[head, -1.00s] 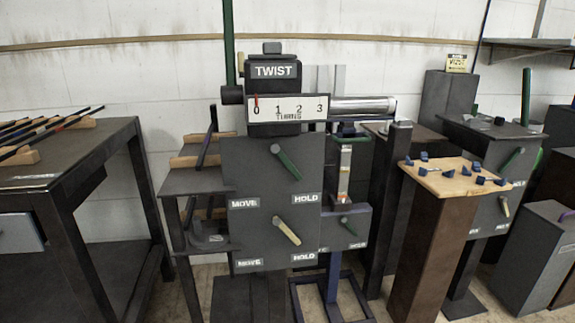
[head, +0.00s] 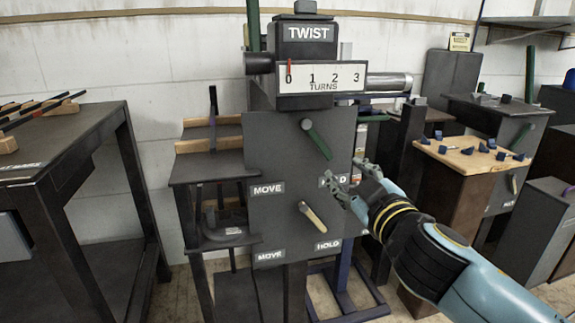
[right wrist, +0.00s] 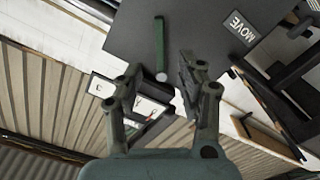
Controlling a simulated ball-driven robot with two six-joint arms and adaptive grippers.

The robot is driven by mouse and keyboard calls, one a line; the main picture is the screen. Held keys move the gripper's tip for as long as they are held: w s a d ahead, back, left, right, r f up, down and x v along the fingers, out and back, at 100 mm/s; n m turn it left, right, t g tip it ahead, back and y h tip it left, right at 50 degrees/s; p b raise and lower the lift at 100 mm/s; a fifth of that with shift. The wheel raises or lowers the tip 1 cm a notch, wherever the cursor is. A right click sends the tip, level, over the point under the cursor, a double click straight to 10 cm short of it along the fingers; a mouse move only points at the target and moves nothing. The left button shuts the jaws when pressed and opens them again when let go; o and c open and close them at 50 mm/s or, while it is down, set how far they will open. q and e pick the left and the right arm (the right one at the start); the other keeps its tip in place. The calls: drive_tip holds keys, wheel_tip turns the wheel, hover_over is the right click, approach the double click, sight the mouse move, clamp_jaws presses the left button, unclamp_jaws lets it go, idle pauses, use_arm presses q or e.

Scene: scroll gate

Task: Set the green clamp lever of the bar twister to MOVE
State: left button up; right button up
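The bar twister (head: 270,150) stands in the middle of the head view, with a dark front panel. Its green clamp lever (head: 317,140) slants down and right from its pivot, toward the upper HOLD label (head: 340,182), which my gripper partly covers. The upper MOVE label (head: 267,189) is at the panel's left. My right gripper (head: 345,174) is open and empty, just below and right of the lever's free end. In the right wrist view the green lever (right wrist: 159,45) lies ahead, lined up with the gap between the open fingers; they appear apart from it. My left gripper is out of view.
A cream lever (head: 313,217) sits lower on the panel, pointing toward the lower HOLD label (head: 328,245). The turns dial (head: 323,78) above reads 0. A table (head: 70,150) stands left; a wooden-topped pedestal (head: 455,152) with blue pieces stands right.

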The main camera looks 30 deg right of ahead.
sight(324, 149)
drive_tip(key=x, duration=1.1)
drive_tip(key=shift+a+r+p, duration=0.15)
drive_tip(key=shift+r+p, duration=0.1)
drive_tip(key=shift+p, duration=0.15)
clamp_jaws()
